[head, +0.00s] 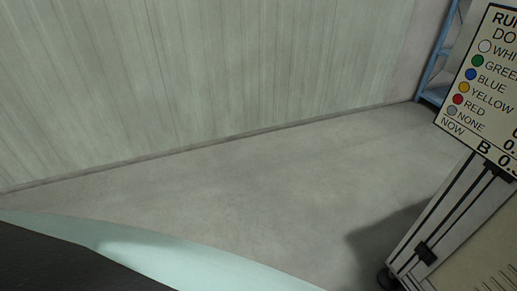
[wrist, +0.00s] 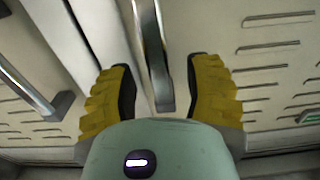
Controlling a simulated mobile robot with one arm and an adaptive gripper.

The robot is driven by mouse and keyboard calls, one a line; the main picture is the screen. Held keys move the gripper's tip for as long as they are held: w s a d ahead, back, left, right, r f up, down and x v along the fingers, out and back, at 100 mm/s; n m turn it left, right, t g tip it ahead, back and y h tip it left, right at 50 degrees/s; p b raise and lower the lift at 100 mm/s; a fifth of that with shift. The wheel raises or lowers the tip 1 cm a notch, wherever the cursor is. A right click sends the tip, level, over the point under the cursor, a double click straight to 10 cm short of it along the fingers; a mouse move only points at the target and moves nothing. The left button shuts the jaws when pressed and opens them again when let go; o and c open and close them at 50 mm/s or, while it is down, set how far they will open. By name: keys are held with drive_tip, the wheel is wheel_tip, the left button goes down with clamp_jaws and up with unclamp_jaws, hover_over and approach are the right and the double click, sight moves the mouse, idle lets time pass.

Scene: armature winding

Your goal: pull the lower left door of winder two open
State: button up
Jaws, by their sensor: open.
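In the wrist view a pale cabinet door (wrist: 275,75) with rows of vent slots fills the right side. A grey metal bar handle (wrist: 153,55) stands upright along its left edge. My gripper (wrist: 160,68) is open, with one yellow finger on each side of this handle. The handle runs between the fingers, and I see gaps on both sides. How deep it sits between them I cannot tell. The door looks shut. No label shows which winder or door this is. The head view shows neither the door nor my gripper.
In the wrist view a second slotted panel (wrist: 25,125) with its own bar handle (wrist: 28,98) lies left, past a pale upright strip. In the head view a sign board (head: 482,88) and a wheeled panel (head: 470,245) stand right. A blue shelf (head: 437,55) stands behind. The floor (head: 270,205) between is clear.

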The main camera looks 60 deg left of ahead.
drive_tip(key=shift+w+d, duration=0.2)
drive_tip(key=shift+w, duration=0.3)
clamp_jaws()
drive_tip(key=shift+a+f, duration=0.1)
